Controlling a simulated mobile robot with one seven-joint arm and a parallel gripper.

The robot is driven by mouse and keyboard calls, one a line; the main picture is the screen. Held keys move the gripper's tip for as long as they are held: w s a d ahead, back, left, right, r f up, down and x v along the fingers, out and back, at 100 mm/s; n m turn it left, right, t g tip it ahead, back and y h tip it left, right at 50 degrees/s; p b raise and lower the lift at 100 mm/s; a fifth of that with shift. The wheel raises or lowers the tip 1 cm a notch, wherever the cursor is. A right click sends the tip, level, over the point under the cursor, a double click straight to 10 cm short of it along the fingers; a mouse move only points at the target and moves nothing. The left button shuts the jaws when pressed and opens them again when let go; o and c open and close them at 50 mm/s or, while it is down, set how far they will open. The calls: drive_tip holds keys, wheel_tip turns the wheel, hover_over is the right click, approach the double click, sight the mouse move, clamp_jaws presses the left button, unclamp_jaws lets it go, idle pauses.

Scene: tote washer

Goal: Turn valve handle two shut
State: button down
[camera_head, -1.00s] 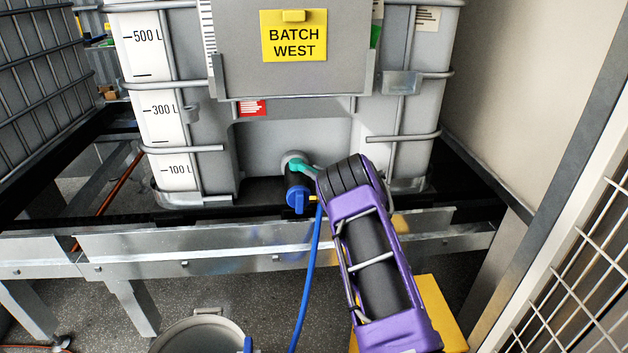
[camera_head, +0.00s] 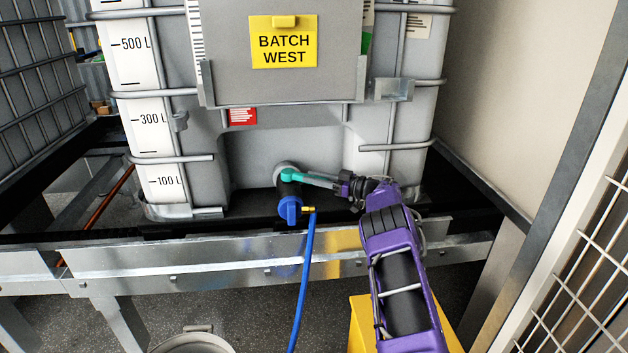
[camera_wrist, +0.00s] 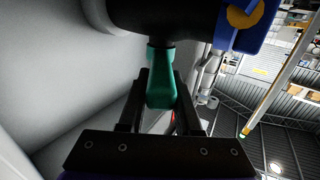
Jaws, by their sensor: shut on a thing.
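The teal valve handle (camera_head: 291,175) is on the outlet valve low at the front of the white tank marked BATCH WEST. It points to the right, roughly level, in the head view. No number shows on it. My gripper (camera_head: 326,181) comes in from the right with its jaws on the handle's free end. In the wrist view the handle (camera_wrist: 161,78) lies between the two dark fingers of my gripper (camera_wrist: 163,105), which are shut on it. The dark valve body (camera_wrist: 165,18) is above it there. The blue outlet cap (camera_head: 290,208) hangs below the handle.
A blue hose (camera_head: 303,280) hangs from a brass fitting (camera_head: 308,209) beside the cap. A metal frame rail (camera_head: 200,262) runs below the tank (camera_head: 240,150). A round vessel (camera_head: 195,343) stands on the floor. A wire mesh panel (camera_head: 585,270) is at the right.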

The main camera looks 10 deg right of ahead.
drive_tip(key=shift+w+d+g, duration=0.1)
drive_tip(key=shift+g, duration=0.2)
idle(0.4)
drive_tip(key=c, duration=0.6)
unclamp_jaws()
drive_tip(key=p+v, duration=0.1)
drive_tip(key=v, duration=1.6)
drive_tip(key=shift+d+f, duration=0.2)
drive_tip(key=shift+f, duration=0.05)
